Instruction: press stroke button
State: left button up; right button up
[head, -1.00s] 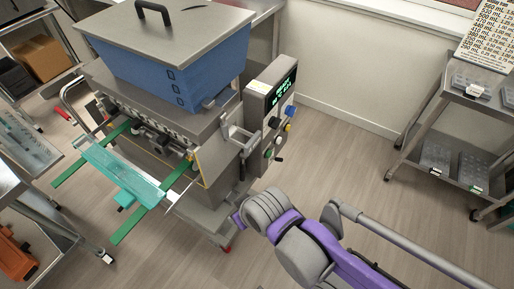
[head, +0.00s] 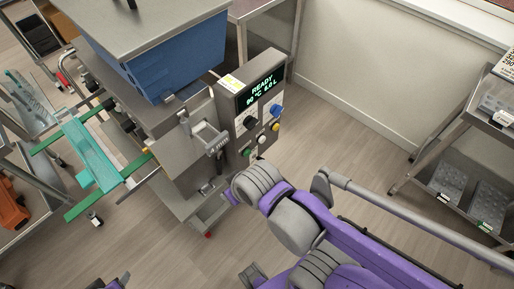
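The depositor's control panel (head: 252,110) stands at the upper middle of the head view, its lit screen (head: 262,90) reading READY, 90 °C and 8.0 L. Below the screen are a black knob (head: 250,123), a blue knob (head: 277,110), a yellow button (head: 275,126), a white button (head: 262,139) and a green button (head: 247,152). No label naming a stroke button is legible. My purple and grey right arm comes in from the lower right, its nearest grey joint below the panel and apart from the buttons. I cannot make out either gripper's fingers.
The depositor's blue hopper (head: 175,62) rises left of the panel. A teal tray (head: 90,152) lies on green rails at the left. A grey shelf cart (head: 458,150) stands at the right. Open wooden floor (head: 335,150) lies between the machine and the cart.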

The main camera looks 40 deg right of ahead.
aim_at(246, 153)
jog(key=k+l, duration=0.1)
jog(key=l, duration=0.3)
jog(key=k+l, duration=0.1)
jog(key=l, duration=0.3)
jog(key=k+l+u, duration=0.1)
jog(key=l, duration=0.3)
jog(key=k+l, duration=0.15)
jog(key=l, duration=0.2)
jog(key=k+l, duration=0.15)
jog(key=l, duration=0.25)
